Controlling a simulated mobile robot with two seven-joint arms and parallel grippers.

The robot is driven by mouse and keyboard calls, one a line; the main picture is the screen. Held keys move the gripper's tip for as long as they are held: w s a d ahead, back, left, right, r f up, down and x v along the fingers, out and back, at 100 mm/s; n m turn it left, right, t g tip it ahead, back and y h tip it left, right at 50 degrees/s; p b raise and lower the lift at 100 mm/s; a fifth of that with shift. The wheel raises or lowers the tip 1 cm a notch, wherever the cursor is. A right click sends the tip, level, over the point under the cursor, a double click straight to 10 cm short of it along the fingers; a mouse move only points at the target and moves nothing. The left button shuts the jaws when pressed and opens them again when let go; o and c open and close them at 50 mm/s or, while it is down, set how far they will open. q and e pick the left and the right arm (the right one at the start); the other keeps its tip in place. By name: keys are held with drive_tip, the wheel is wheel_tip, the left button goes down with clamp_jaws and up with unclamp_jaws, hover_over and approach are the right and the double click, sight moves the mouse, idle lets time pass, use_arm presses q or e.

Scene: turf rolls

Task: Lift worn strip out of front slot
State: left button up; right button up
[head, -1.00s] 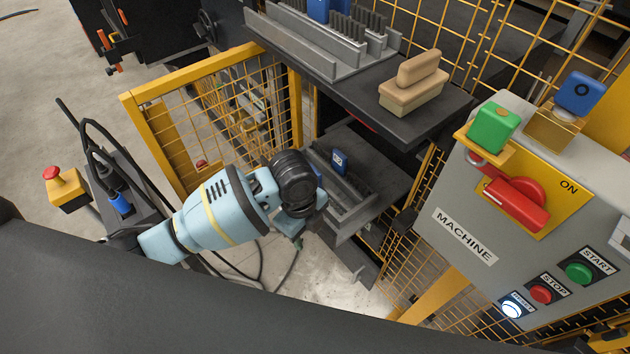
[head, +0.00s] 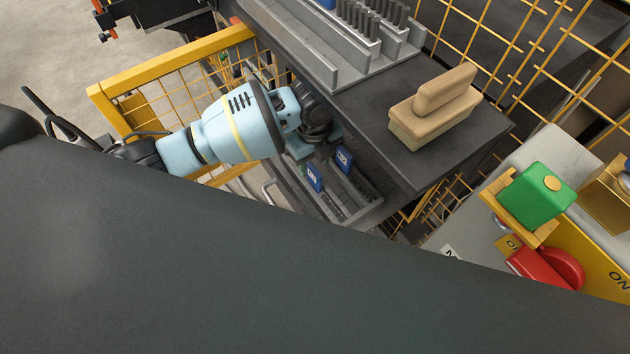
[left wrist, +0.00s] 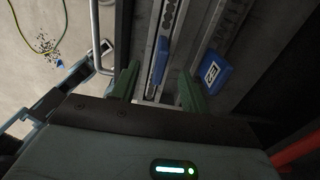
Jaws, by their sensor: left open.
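A grey slotted holder (head: 365,210) sits on the lower dark shelf below the bench. Two blue tabs stand in it: a nearer one (head: 314,178) and a farther one (head: 344,160). In the left wrist view the nearer tab (left wrist: 160,60) shows nearly edge-on over a narrow metal strip (left wrist: 167,22), and the other tab (left wrist: 213,72) bears a white label. My left gripper (left wrist: 158,88) is open, its two dark green fingers apart on either side of the strip's line. I cannot tell whether they touch it, or how worn the strip is. My right gripper is not in view.
A wooden block with a handle (head: 435,108) stands on the upper bench (head: 400,165), beside an upper grey rack (head: 350,60). Yellow mesh fencing (head: 175,62) stands left, with more behind. The machine panel with a red switch (head: 545,268) is at right.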

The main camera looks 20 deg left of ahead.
sight(315, 176)
use_arm(q)
drive_tip(key=shift+w+f, duration=0.1)
drive_tip(key=shift+f, duration=3.05)
clamp_jaws()
